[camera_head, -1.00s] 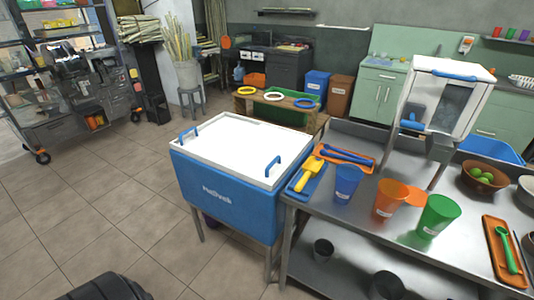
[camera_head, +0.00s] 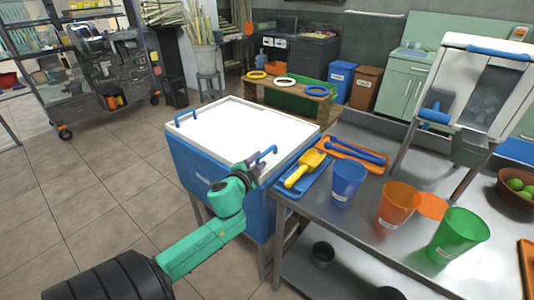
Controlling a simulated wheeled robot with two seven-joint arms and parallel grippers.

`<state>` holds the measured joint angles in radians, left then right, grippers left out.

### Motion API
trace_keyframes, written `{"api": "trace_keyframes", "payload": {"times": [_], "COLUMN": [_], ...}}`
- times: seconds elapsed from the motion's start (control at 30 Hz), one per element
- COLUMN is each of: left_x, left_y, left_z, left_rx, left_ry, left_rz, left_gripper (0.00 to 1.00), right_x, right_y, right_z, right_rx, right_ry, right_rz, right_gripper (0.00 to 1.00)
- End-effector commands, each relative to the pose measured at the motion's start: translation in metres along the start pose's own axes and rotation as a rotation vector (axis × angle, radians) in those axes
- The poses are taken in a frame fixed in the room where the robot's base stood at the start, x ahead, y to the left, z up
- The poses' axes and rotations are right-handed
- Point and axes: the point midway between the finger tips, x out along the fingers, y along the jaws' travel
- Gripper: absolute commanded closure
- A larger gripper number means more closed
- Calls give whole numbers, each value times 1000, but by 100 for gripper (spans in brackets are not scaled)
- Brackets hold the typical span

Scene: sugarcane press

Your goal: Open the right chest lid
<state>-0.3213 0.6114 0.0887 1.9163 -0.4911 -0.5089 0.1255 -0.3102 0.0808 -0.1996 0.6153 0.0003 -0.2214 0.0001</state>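The chest (camera_head: 190,172) is a blue box on legs with a white top (camera_head: 245,125). The top lies flat and closed; I cannot make out a seam between left and right lids. One blue handle (camera_head: 185,117) stands at the left end of the top. The other blue handle (camera_head: 268,152) is at the right end, near the front corner. My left gripper (camera_head: 256,168) is at this right handle, at the chest's front right edge. Its fingers are small and dark, and I cannot tell whether they are apart or touch the handle. My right gripper is out of view.
A steel table (camera_head: 330,224) adjoins the chest on the right. It bears a blue tray with a yellow scoop (camera_head: 305,168), blue (camera_head: 348,184), orange (camera_head: 398,205) and green (camera_head: 459,235) cups, and a white machine (camera_head: 480,85). The tiled floor at left is clear.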

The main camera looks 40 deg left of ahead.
Motion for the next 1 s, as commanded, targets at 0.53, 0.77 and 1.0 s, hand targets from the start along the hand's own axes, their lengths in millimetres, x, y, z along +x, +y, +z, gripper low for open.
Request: {"api": "trace_keyframes", "payload": {"times": [0.53, 0.77, 1.0], "left_x": [74, 73, 73], "left_y": [1, 1, 1], "left_z": [0, 0, 0], "left_rx": [-2, -2, -2], "left_ry": [0, 0, -1], "left_rz": [2, 2, 2], "left_gripper": [68, 100, 100], "right_x": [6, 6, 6], "right_y": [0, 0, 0], "right_z": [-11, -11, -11], "right_rx": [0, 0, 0], "right_ry": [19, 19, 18], "right_rz": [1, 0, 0], "right_gripper": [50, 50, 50]}}
